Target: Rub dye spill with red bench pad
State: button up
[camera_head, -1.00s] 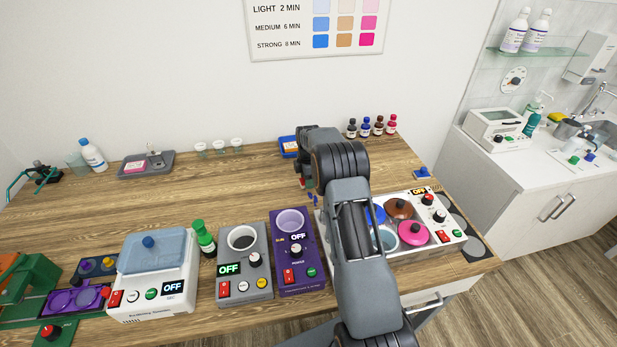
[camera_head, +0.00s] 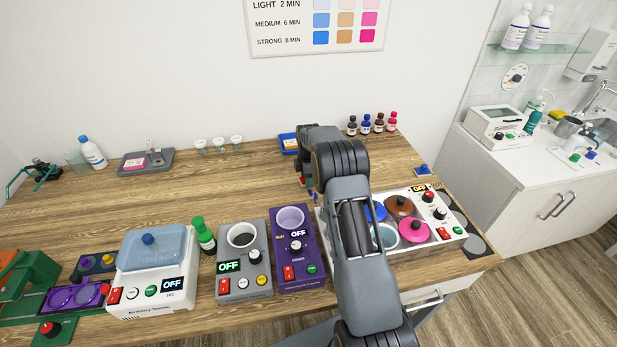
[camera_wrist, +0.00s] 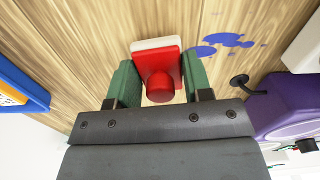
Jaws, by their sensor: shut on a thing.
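The red bench pad (camera_wrist: 160,88) has a red knob, a red plate and a pale layer beneath. In the wrist view my gripper (camera_wrist: 158,66), with green fingers, is shut on it. The pad is at or just over the wooden bench; I cannot tell whether it touches. The dye spill (camera_wrist: 222,40) is several blue-violet blotches on the wood, just right of the pad in the wrist view. A small part of the spill (camera_head: 310,196) shows beside my arm in the head view, where my arm hides most of the gripper and pad.
A purple device (camera_head: 297,262) stands near the spill, beside a grey device (camera_head: 242,285). A blue tray (camera_head: 288,144) lies at the back. A white multi-pot unit (camera_head: 455,236) is right of my arm. Small dye bottles (camera_head: 365,125) stand behind. The wood left of my gripper is clear.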

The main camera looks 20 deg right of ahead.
aim_at(315, 203)
jog(key=shift+f+b, duration=0.4)
jog(key=shift+f, duration=0.25)
